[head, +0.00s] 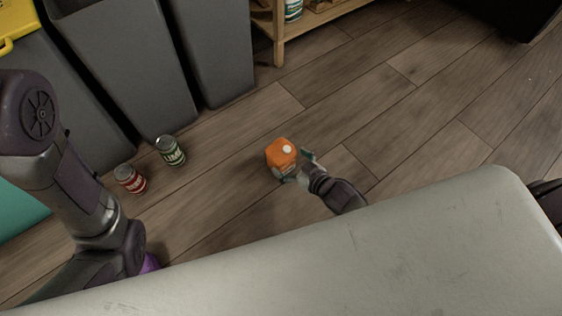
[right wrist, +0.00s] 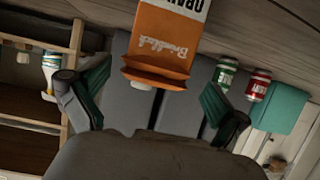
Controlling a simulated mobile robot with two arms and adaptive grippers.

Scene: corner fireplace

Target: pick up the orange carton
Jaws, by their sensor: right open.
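The orange carton (head: 281,153) stands on the wooden floor in the middle of the head view, with a white cap on top. In the right wrist view the carton (right wrist: 163,45) is orange and white with lettering and shows between and just beyond the fingers. My right gripper (head: 296,170) is at the carton's near right side. In the right wrist view my right gripper (right wrist: 150,100) is open, with one teal-padded finger on each side. I cannot tell whether a finger touches the carton. My left arm comes in at the left; its gripper is not seen.
A green can (head: 171,151) and a red can (head: 130,178) stand left of the carton. Tall grey bins (head: 125,60) line the back left. A wooden shelf (head: 279,30) stands at the back. A pale surface (head: 400,255) fills the foreground. The floor right of the carton is clear.

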